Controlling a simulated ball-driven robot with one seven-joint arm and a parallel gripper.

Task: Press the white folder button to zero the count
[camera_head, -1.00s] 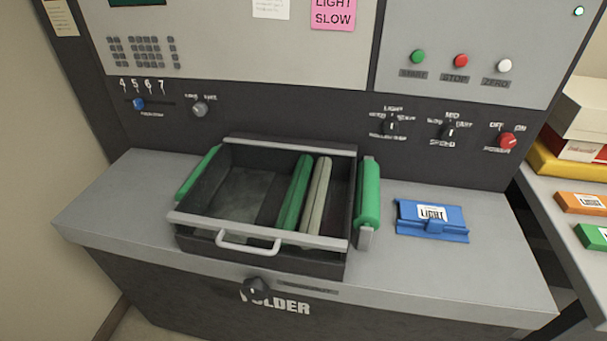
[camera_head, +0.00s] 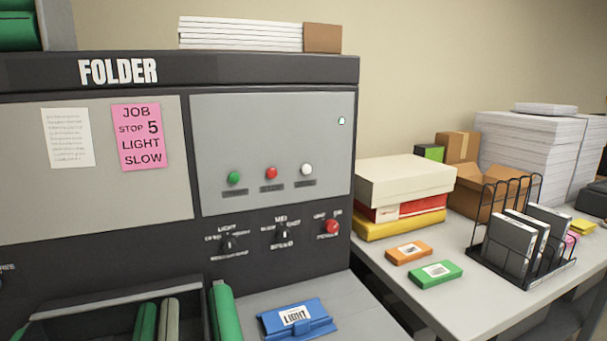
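The white button (camera_head: 306,169) is on the grey control panel (camera_head: 270,130) of the folder machine, at the right end of a row. A red button (camera_head: 271,173) and a green button (camera_head: 234,178) are to its left. A dark label sits under each button; the text is too small to read now, though the earlier view shows ZERO under the white one. A small pale light (camera_head: 341,120) is at the panel's upper right. Nothing covers the white button. My gripper is not in view.
Below the buttons are two dark selector knobs and a red power knob (camera_head: 332,227). A blue LIGHT cassette (camera_head: 297,318) lies on the machine's shelf. A side table (camera_head: 440,305) at right holds boxes, orange and green packs, and a wire rack (camera_head: 520,250).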

